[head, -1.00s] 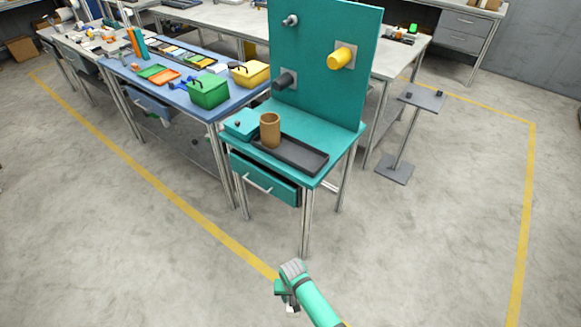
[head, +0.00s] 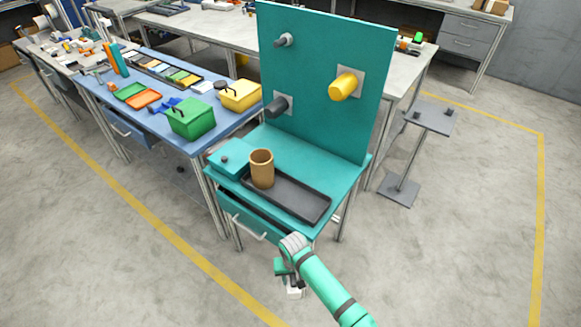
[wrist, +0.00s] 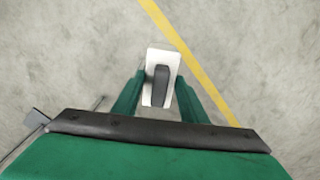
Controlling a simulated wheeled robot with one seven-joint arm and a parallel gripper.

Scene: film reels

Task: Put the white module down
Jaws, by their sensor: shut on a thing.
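The white module (wrist: 152,61) is a small white plate with a dark raised grip (wrist: 161,86), seen from above in the wrist view. My gripper (wrist: 158,95) is shut on it, with one green finger on each side of the dark grip. In the head view my gripper (head: 287,276) hangs in front of the teal bench, below the height of its top. Only a small white part of the module (head: 293,292) shows there under the gripper. The floor lies beneath it.
The teal bench (head: 338,172) has an upright panel with pegs, one yellow (head: 344,86). A dark tray (head: 300,199), a brown cup (head: 262,170) and a teal box (head: 229,160) are on it. A blue table (head: 203,143) stands left, a grey stand (head: 430,116) right.

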